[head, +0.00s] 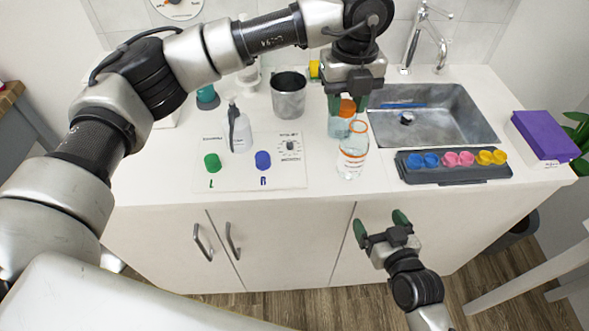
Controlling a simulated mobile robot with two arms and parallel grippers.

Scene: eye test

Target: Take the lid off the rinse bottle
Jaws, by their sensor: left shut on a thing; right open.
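A clear bottle (352,160) with an orange rim and orange label print stands upright near the counter's front edge. Its mouth looks uncovered. My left gripper (347,102) points down above and behind it, shut on an orange lid (348,107). A second, bluish clear bottle (338,127) stands just behind, partly hidden by the lid and the fingers. I cannot tell whether the lid touches this bottle. My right gripper (381,224) is open and empty, low in front of the cabinet doors.
A grey tray (408,176) with blue, pink and yellow cups lies right of the bottles, before the sink (470,125). A metal beaker (289,98) and a white bottle (239,133) stand left. A purple box (543,137) is far right.

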